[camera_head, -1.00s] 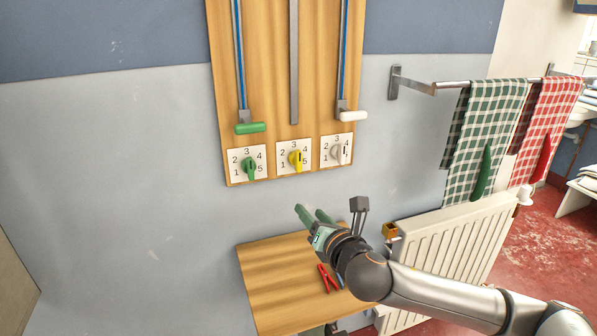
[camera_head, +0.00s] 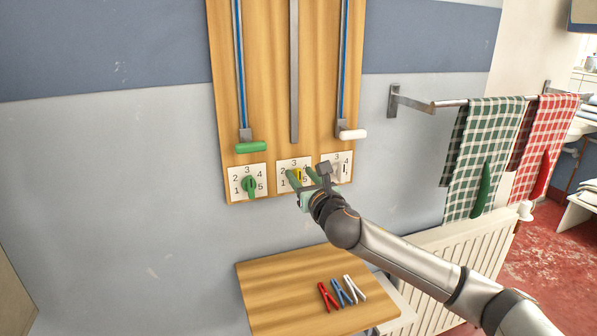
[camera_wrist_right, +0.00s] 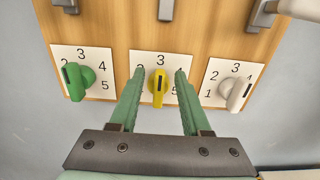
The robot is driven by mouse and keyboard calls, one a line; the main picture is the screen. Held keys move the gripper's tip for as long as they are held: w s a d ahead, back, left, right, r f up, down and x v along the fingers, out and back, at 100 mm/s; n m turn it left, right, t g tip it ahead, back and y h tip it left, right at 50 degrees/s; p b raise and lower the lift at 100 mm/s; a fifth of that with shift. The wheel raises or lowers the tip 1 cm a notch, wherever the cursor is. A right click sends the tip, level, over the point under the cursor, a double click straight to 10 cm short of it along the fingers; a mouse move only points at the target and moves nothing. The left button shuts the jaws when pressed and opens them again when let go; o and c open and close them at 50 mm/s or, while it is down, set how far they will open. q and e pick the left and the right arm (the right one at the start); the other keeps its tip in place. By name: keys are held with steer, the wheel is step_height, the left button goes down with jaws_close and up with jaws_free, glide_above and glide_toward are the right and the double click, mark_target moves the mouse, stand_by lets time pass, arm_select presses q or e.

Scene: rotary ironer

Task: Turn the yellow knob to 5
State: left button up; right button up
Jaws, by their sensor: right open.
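The yellow knob (camera_head: 297,175) sits on the middle white dial plate at the bottom of the wooden wall board. It also shows in the right wrist view (camera_wrist_right: 158,88), its grip about upright with a dark line on it. My right gripper (camera_head: 301,172) is open at the plate. In the wrist view its green fingers (camera_wrist_right: 159,74) stand on either side of the knob, with a gap on each side. The 3 shows above the knob; the 5 is partly hidden by the right finger and the 1 by the left. My left gripper is not in view.
A green knob (camera_wrist_right: 79,81) is on the left plate and a white knob (camera_wrist_right: 236,93) on the right one. Levers with green (camera_head: 251,147) and white (camera_head: 352,134) handles hang above. A wooden shelf (camera_head: 280,295) with several pegs lies below. Towels hang right.

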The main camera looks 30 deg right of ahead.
steer(key=shift+x, duration=1.15)
jaws_close()
